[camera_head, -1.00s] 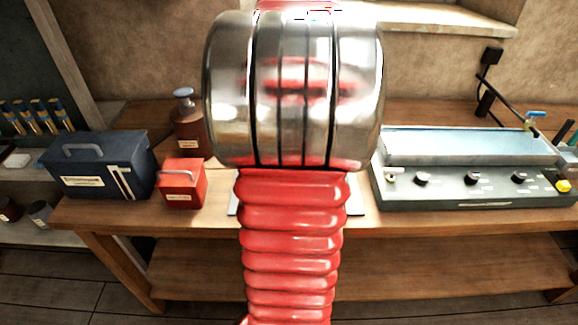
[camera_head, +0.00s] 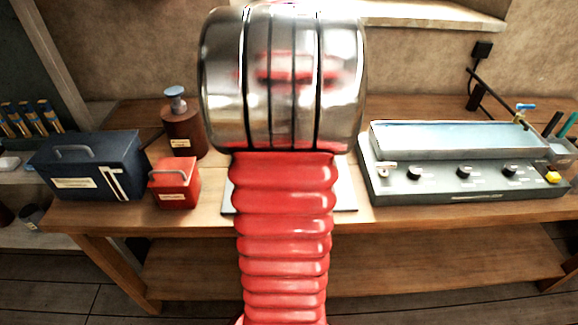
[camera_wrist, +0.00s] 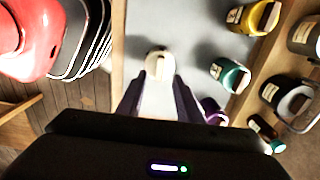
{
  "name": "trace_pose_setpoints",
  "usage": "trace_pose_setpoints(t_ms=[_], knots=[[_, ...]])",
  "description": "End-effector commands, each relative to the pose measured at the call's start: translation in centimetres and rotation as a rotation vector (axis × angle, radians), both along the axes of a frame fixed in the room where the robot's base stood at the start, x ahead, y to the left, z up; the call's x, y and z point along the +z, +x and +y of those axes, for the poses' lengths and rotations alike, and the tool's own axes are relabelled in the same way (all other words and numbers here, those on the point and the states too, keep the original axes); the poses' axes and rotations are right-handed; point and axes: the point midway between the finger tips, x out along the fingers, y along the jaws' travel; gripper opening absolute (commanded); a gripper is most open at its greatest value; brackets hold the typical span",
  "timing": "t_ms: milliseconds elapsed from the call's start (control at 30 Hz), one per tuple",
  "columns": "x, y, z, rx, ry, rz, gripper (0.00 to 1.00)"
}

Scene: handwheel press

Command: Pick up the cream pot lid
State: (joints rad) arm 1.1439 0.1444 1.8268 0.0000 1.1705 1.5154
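The cream pot lid (camera_wrist: 159,63) shows in the wrist view on a pale grey board (camera_wrist: 200,38). It is small and round with a raised grip bar across its top. My gripper (camera_wrist: 158,88) is open and empty, its two dark fingers pointing toward the lid. The lid lies just beyond the fingertips, in line with the gap between them; I cannot tell the exact distance. In the head view my arm hides the lid and the gripper.
Yellow (camera_wrist: 236,19), teal (camera_wrist: 230,75) and purple (camera_wrist: 210,108) lidded pots stand right of the lid. In the head view, a red box (camera_head: 174,184) and navy box (camera_head: 88,165) sit left, a grey control unit (camera_head: 465,175) right, on the wooden bench (camera_head: 400,214).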

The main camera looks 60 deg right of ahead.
Motion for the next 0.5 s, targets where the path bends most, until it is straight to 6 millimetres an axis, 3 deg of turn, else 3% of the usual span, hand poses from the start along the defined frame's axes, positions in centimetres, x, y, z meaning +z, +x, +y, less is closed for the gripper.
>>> trace_pose_setpoints(t_ms=[333,500], knots=[[-0.3,0.0,0.0,0.0,0.0,0.0,0.33],[-1.9,0.0,0.2,0.0,0.003,0.001,0.33]])
